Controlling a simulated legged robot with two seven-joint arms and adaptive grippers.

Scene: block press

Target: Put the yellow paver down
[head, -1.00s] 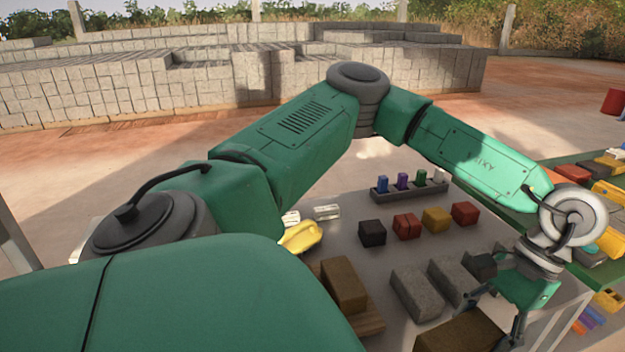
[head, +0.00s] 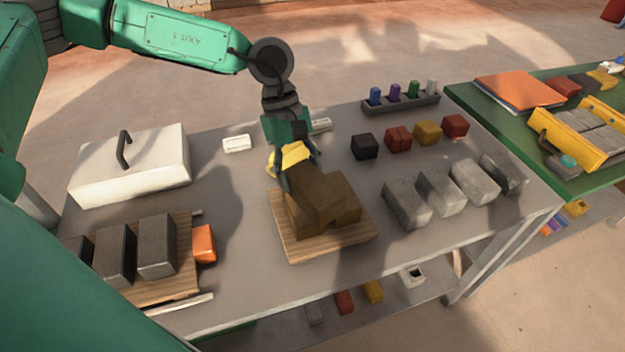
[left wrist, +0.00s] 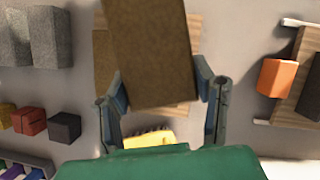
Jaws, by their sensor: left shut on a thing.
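My left gripper (head: 298,172) is shut on a paver (head: 322,198) that looks brown rather than clear yellow. In the left wrist view the gripper (left wrist: 160,78) has its two fingers on either side of this paver (left wrist: 150,55). The paver is over a wooden pallet (head: 292,248) with similar brown pavers (head: 347,212) on it. I cannot tell whether the held paver touches them, since it covers part of them. My right gripper is not in view.
A yellow item (head: 287,157) lies behind the gripper, partly hidden. Grey blocks (head: 407,202) stand right of the pallet; small coloured blocks (head: 398,139) are behind them. At left are a white lidded box (head: 130,170), dark blocks (head: 157,245) and an orange block (head: 204,243).

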